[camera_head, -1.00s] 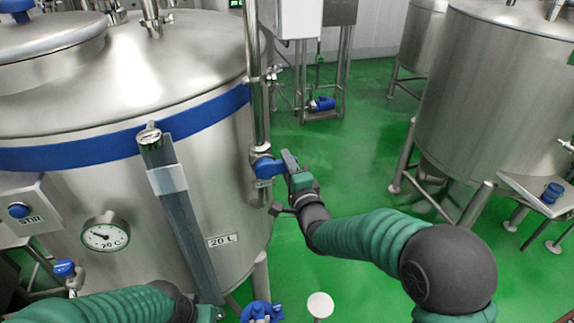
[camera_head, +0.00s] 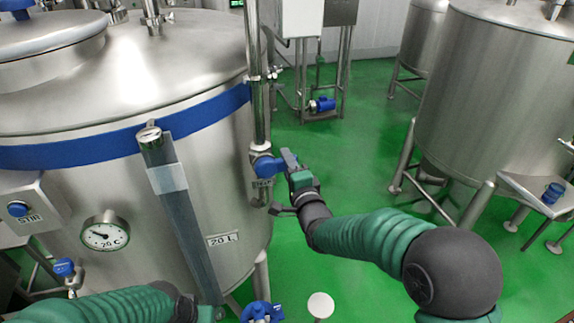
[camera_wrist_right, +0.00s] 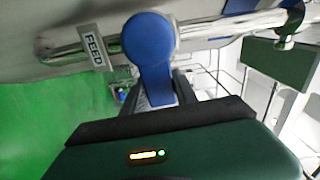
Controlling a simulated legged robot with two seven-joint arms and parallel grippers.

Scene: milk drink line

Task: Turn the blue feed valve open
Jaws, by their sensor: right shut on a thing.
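The blue feed valve handle (camera_head: 268,166) is on the vertical steel pipe at the right side of the large tank. In the right wrist view its rounded blue lever (camera_wrist_right: 150,40) points up from between my fingers, beside a white FEED tag (camera_wrist_right: 92,47). My right gripper (camera_head: 286,163) is shut on this handle; the jaws hide its lower part. I cannot tell from the frames how far the valve is turned. My left gripper (camera_head: 207,313) is at the bottom edge of the head view, low in front of the tank, and its jaws cannot be made out.
The steel tank (camera_head: 120,75) with a blue band fills the left. It carries a dial gauge (camera_head: 105,232), a STIR button (camera_head: 18,209) and an upright grey column (camera_head: 180,225). Another tank (camera_head: 490,90) stands right. Green floor lies open between them.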

